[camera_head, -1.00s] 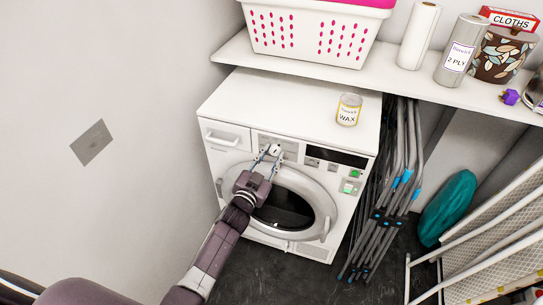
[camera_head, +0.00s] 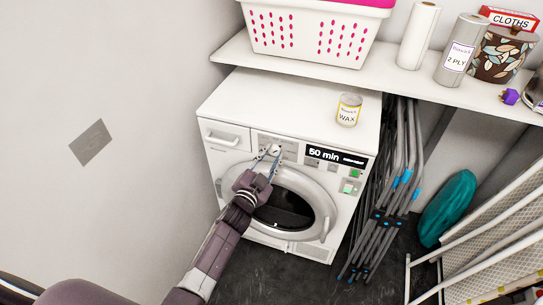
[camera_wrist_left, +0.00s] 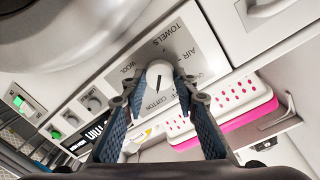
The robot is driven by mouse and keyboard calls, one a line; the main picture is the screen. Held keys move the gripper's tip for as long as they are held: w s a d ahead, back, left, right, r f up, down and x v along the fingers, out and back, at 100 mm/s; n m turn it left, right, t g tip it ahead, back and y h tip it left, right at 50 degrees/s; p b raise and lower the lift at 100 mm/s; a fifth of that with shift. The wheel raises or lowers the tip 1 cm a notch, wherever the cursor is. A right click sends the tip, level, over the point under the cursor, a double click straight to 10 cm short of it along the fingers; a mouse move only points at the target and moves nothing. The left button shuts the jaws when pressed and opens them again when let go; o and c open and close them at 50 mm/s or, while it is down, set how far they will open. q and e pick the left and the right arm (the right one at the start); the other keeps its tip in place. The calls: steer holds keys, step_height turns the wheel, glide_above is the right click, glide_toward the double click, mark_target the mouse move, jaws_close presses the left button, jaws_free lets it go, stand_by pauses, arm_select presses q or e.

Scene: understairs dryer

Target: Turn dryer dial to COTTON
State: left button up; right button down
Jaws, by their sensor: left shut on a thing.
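The white dryer (camera_head: 225,165) stands under the shelf, its round door (camera_head: 318,195) closed. Its round white dial (camera_head: 275,149) is on the upper front panel, left of the display (camera_head: 337,156), which is lit and reads "50 min". My left gripper (camera_head: 268,153) is shut on the dial. In the left wrist view the dial (camera_wrist_left: 160,72) sits between the two fingertips (camera_wrist_left: 160,88). The labels TOWELS, WOOL and COTTON show around it, COTTON (camera_wrist_left: 158,103) just below it in that view. The exact pointer direction is hard to read. My right gripper is out of view.
A wax tin (camera_head: 349,109) stands on the dryer top. A white basket (camera_head: 310,35) and paper rolls stand on the shelf (camera_head: 400,84) above. A folded grey rack (camera_head: 390,200) leans close to the dryer's right side. A wall (camera_head: 110,200) bounds the left.

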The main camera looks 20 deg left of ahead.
arm_select(q)
steer(key=o, duration=1.2)
steer(key=shift+c, duration=0.2)
steer(key=s+a, duration=0.1)
steer(key=s, duration=1.1)
steer(key=shift+r, duration=0.25)
steer(key=s+f+n+g, duration=0.1)
steer(key=s+f+g, duration=0.3)
steer(key=f, duration=0.6)
steer(key=s+f+n+g+y, duration=0.1)
steer(key=s+f, duration=0.5)
steer(key=f, duration=0.4)
steer(key=s+f+n+g, duration=0.1)
steer(key=s+f+g, duration=0.3)
steer(key=f, duration=0.6)
steer(key=s+a+f+g, duration=0.1)
steer(key=s+f+g, duration=0.1)
steer(key=s+f, duration=0.4)
steer(key=s+f+n+g, duration=0.1)
steer(key=s+f+g, duration=0.2)
steer(key=s, duration=1.3)
steer(key=s+a+f+n+g+p, duration=0.1)
steer(key=s+f+g, duration=0.1)
steer(key=s+f, duration=0.6)
steer(key=s, duration=0.4)
steer(key=shift+a+f+y, duration=0.3)
steer(key=shift+f, duration=0.05)
